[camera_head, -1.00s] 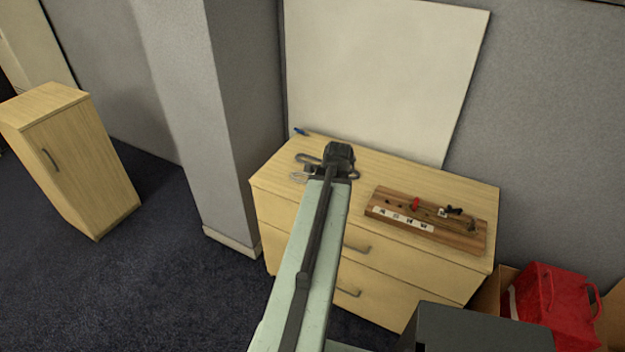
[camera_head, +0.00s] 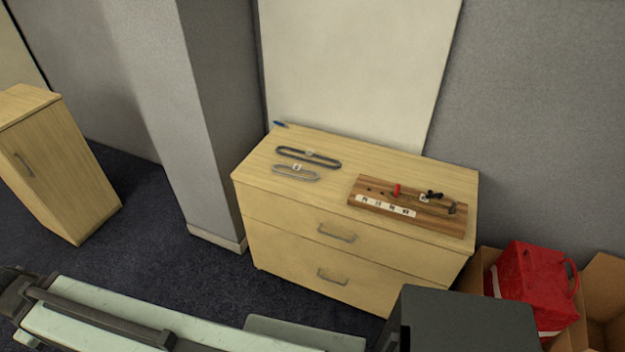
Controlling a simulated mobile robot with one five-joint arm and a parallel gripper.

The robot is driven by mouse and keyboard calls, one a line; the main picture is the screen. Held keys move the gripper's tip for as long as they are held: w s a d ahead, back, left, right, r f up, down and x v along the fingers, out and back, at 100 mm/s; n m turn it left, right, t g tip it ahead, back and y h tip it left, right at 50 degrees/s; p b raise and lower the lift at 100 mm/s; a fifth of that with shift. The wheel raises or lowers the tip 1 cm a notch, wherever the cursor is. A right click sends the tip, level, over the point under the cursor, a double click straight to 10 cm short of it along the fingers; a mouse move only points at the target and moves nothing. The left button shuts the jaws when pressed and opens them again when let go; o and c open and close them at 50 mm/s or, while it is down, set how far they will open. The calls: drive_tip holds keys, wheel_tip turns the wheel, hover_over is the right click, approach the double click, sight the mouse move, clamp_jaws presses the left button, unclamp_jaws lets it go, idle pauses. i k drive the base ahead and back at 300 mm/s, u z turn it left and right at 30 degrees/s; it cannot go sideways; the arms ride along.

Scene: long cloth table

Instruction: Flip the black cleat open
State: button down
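The black cleat (camera_head: 434,194) is a small dark piece on the back right of a brown wooden board (camera_head: 381,197). Its exact pose is too small to tell. The board lies on the right part of a pale wood drawer cabinet's top. My gripper (camera_head: 14,285) is at the far left edge of the picture, low down, partly cut off. It is far from the board and touches nothing that I can see. Whether its fingers are open or shut does not show.
A red upright piece (camera_head: 397,189) and a brownish metal piece (camera_head: 452,208) are also on the board. Two looped grey items (camera_head: 308,157) (camera_head: 295,173) lie left of it. A blue item (camera_head: 280,125) is at the back. A red bag (camera_head: 535,285) stands right of the cabinet (camera_head: 290,222).

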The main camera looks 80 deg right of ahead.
sight(431, 194)
drive_tip(key=z, duration=0.45)
drive_tip(key=k, duration=1.35)
drive_tip(key=z, duration=0.55)
drive_tip(key=i, duration=1.05)
drive_tip(key=z, duration=0.05)
